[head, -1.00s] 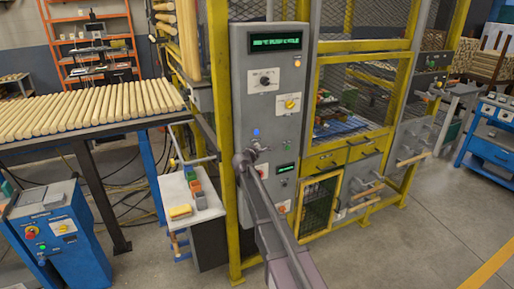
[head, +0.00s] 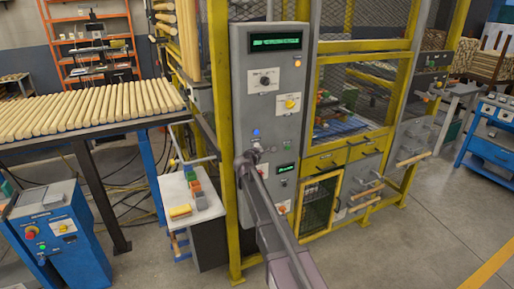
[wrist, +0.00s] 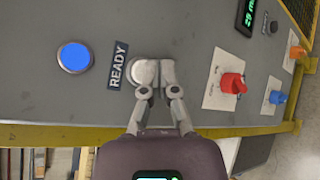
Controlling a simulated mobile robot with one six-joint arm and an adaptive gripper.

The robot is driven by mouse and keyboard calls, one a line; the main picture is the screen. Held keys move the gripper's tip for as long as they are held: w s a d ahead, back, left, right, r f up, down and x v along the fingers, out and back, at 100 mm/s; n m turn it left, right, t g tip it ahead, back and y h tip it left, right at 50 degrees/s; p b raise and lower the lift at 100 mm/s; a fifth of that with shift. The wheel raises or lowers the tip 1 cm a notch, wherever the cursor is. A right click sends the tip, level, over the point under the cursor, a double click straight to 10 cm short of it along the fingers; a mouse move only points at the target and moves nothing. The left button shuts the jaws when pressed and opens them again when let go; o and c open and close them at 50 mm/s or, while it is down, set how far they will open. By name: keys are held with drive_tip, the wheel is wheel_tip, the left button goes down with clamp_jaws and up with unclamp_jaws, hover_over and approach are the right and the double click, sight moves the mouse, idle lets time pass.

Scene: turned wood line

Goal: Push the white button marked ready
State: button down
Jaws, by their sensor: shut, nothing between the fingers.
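The white button (wrist: 138,73) sits on the grey panel beside a dark label reading READY (wrist: 118,65) in the wrist view. My gripper (wrist: 154,68) is shut and empty, its two fingertips together over the right part of the button, which they hide. I cannot tell whether the tips press it or only hover close. In the head view my gripper (head: 256,150) is at the tall grey control cabinet (head: 240,100), just below a lit blue button (head: 256,133); the white button is hard to make out there. The blue button also shows in the wrist view (wrist: 74,57).
On the panel are a red knob (wrist: 233,83) on a white plate, a blue knob (wrist: 277,97) and an orange one (wrist: 296,52). A green-lit display (head: 276,40) tops the cabinet. Yellow frame posts (head: 219,100) stand alongside. A small white table (head: 205,207) stands left.

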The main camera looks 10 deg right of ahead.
idle(0.3)
drive_tip(key=s, duration=0.1)
drive_tip(key=s+d, duration=0.1)
drive_tip(key=s, duration=0.2)
drive_tip(key=shift+s+d, duration=0.3)
drive_tip(key=shift+s, duration=0.1)
idle(0.7)
drive_tip(key=s+d+f+m+g, duration=0.35)
drive_tip(key=s+f+m, duration=0.2)
drive_tip(key=s, duration=0.35)
drive_tip(key=s+d+f+m+g, duration=0.35)
drive_tip(key=s+m, duration=0.25)
drive_tip(key=s, duration=0.2)
drive_tip(key=s+a+f+m+g+y, duration=0.2)
drive_tip(key=s+m+g+y, duration=0.1)
drive_tip(key=s, duration=0.7)
drive_tip(key=s+a+f+m+g+y, duration=0.3)
drive_tip(key=s+m, duration=0.1)
drive_tip(key=s, duration=0.6)
drive_tip(key=shift+a+f+m+g+y, duration=0.2)
drive_tip(key=shift+a+m+g+y, duration=0.1)
drive_tip(key=shift+m+g+y, duration=0.1)
